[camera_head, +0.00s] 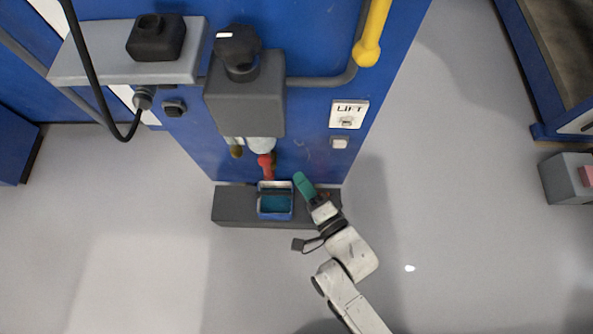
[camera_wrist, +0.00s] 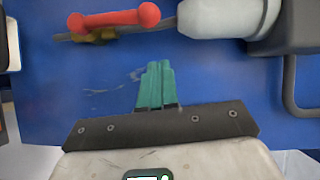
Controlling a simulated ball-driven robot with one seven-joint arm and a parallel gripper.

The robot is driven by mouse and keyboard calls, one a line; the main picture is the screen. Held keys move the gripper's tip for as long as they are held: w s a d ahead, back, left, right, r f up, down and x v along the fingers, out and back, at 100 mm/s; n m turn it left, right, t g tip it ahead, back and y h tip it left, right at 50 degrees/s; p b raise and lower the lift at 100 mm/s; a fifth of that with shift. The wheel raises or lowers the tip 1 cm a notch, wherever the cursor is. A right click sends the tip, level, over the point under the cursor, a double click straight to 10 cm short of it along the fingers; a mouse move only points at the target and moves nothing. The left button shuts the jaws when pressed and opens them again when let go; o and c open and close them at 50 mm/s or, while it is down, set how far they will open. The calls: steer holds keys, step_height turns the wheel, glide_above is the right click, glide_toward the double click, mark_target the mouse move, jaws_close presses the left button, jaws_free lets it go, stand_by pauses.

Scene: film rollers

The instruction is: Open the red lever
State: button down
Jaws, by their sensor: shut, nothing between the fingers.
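The red lever (camera_head: 266,165) hangs under the grey box on the blue machine front. In the wrist view the red lever (camera_wrist: 113,20) lies across the top left, with a knob at each end and a brass-coloured part behind it. My gripper (camera_head: 299,176) has teal fingers and is to the right of the lever and slightly below it, apart from it. In the wrist view my gripper (camera_wrist: 158,66) is shut and empty, with its fingertips below the lever's right end and a visible gap between them.
A blue open container (camera_head: 275,214) stands on a dark ledge (camera_head: 232,206) below the lever. A grey box (camera_head: 245,108) with a black knob is above it. A pale cylindrical fitting (camera_wrist: 220,17) sits right of the lever. Open floor lies to the right.

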steer(key=v, duration=0.6)
steer(key=shift+s+r, duration=0.15)
steer(key=shift+s, duration=0.1)
steer(key=shift+d, duration=0.1)
steer(key=w+d+r+n+g+h+p, duration=0.1)
steer(key=d+r+n+g+h+p, duration=0.15)
steer(key=d, duration=0.35)
steer(key=d+r+n+g+h+p, duration=0.2)
steer(key=d+n+g+h+p, duration=0.2)
steer(key=d, duration=0.1)
steer(key=s+d+r+n+g+h+p, duration=0.3)
steer(key=s+d+r+g, duration=0.4)
steer(key=s+d, duration=0.4)
steer(key=shift+s+d+r+n+p, duration=0.15)
steer(key=shift+s+r+n+p, duration=0.25)
steer(key=shift+r+p, duration=0.35)
